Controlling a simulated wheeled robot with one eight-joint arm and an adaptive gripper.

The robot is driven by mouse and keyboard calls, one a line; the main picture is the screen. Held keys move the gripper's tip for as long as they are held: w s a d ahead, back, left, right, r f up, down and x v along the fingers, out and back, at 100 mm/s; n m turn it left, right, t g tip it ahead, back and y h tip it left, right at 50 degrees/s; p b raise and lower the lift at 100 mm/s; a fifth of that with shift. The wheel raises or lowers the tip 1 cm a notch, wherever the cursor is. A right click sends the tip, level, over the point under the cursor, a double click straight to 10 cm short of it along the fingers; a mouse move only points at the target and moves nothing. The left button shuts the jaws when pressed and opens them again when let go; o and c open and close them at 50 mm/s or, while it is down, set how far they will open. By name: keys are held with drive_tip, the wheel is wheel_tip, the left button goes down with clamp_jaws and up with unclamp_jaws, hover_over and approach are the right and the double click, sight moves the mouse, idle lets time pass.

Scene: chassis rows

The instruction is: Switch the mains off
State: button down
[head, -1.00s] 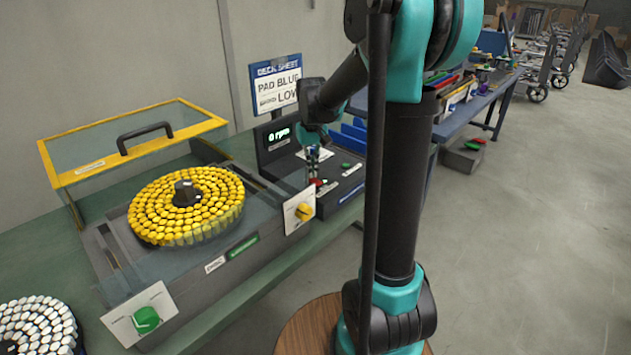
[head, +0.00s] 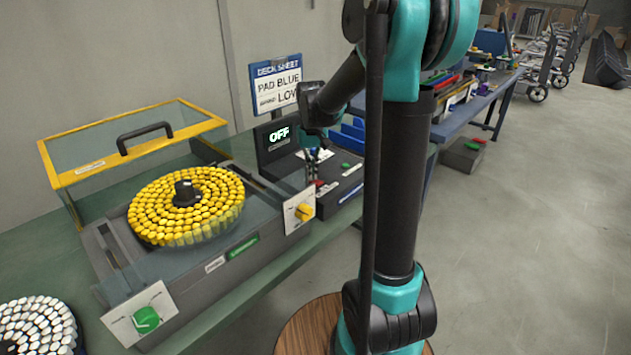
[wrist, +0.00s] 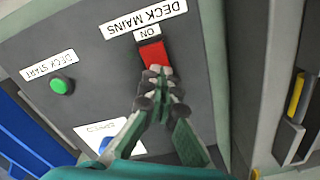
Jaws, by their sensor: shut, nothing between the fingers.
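The deck mains switch (wrist: 153,56) is a red rocker on a dark control panel (wrist: 85,35), under a "DECK MAINS" label and beside a small "ON" label. In the head view the red switch (head: 319,183) shows just below my fingertips. My gripper (wrist: 157,78) is shut and empty, its tips at the near edge of the switch; I cannot tell whether they touch it. In the head view my gripper (head: 314,167) is over the control panel. The display (head: 279,135) behind reads "OFF".
A green "DECK START" button (wrist: 61,85) is on the same panel. To the left in the head view is a deck with a yellow-capped carousel (head: 187,205) and an open yellow-framed lid (head: 90,165).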

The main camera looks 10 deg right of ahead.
drive_tip(key=shift+r, duration=3.45)
